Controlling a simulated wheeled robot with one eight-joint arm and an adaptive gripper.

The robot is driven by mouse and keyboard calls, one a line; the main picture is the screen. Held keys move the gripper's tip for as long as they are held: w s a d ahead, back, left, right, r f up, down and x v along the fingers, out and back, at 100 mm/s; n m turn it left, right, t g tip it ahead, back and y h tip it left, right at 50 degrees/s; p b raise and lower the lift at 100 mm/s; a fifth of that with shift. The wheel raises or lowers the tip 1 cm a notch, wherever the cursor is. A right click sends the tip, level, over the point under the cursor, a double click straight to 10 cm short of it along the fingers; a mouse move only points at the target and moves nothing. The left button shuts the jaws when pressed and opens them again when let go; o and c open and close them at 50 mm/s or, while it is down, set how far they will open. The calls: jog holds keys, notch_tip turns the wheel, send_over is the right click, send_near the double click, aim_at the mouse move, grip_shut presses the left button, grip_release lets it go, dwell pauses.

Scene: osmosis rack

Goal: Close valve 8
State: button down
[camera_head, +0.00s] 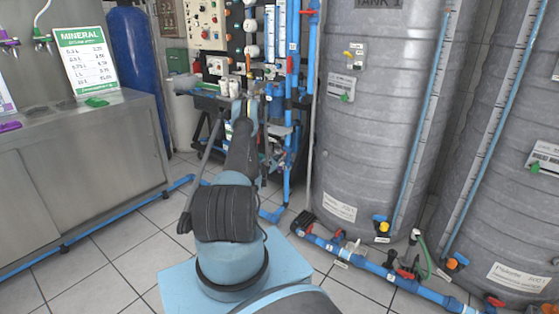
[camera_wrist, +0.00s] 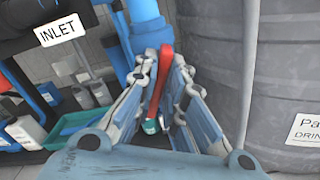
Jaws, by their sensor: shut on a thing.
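My gripper (camera_wrist: 164,64) is shut on a long red valve handle (camera_wrist: 163,82) in the wrist view. The handle stands between the two fingers, below a vertical blue pipe (camera_wrist: 148,18). A small green and white piece (camera_wrist: 151,126) shows low between the fingers. The valve body is mostly hidden, and no valve number can be read. In the head view my gripper (camera_head: 245,110) reaches the lower part of the rack of blue pipes (camera_head: 290,110). My arm hides the handle there.
A white INLET label (camera_wrist: 59,28) and a green tray (camera_wrist: 78,126) are at the left in the wrist view. A grey tank (camera_head: 375,130) stands close on the right. A metal counter (camera_head: 70,150) is at left. Floor pipes (camera_head: 385,270) run before the tanks.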

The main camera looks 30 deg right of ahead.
jog(key=shift+s+d+f+m, duration=0.1)
jog(key=shift+s+m, duration=0.05)
jog(key=shift+m, duration=0.65)
jog(key=shift+s+d+m, duration=0.1)
jog(key=shift+m, duration=0.7)
jog(key=c, duration=1.7)
grip_release()
jog(key=shift+s, duration=0.1)
jog(key=shift+o, duration=0.2)
notch_tip(320, 180, up, 10)
